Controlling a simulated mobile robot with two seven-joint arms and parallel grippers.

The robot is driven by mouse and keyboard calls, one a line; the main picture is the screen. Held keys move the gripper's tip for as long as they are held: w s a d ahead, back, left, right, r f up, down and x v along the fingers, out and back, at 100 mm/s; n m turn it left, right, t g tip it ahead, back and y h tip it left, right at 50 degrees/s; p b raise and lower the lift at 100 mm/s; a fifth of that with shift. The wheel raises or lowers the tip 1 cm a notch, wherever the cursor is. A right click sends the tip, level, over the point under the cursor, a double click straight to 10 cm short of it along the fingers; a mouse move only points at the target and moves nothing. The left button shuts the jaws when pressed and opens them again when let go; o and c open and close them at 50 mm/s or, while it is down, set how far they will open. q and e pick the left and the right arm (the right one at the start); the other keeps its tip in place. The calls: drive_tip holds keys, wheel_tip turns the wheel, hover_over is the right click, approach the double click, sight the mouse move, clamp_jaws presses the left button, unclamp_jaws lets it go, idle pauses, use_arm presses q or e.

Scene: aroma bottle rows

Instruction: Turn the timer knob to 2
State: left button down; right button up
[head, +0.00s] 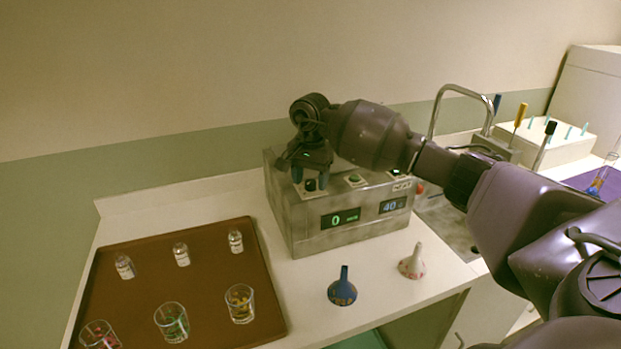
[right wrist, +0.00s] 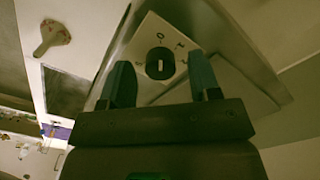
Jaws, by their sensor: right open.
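The timer knob (right wrist: 160,63) is a dark round knob with a pale pointer bar, on a light plate with small markings around it. In the head view the knob (head: 310,186) is on top of the grey metal box (head: 290,225), at its left front. My right gripper (head: 308,172) points down over it. In the right wrist view the open gripper (right wrist: 160,75) has one finger on each side of the knob; I cannot tell whether they touch it. The left display (head: 340,218) reads 0, the right one (head: 393,205) about 40. My left gripper is not in view.
A green button (head: 355,180) sits right of the knob on the box. A brown tray (head: 215,285) with vials and glasses lies at left. Blue (head: 342,290) and white (head: 412,263) funnel-shaped items stand in front. A sink faucet (head: 440,100) is behind my right arm.

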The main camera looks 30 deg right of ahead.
drive_tip(key=shift+f, duration=0.2)
drive_tip(key=c, duration=0.9)
drive_tip(key=shift+m, duration=0.3)
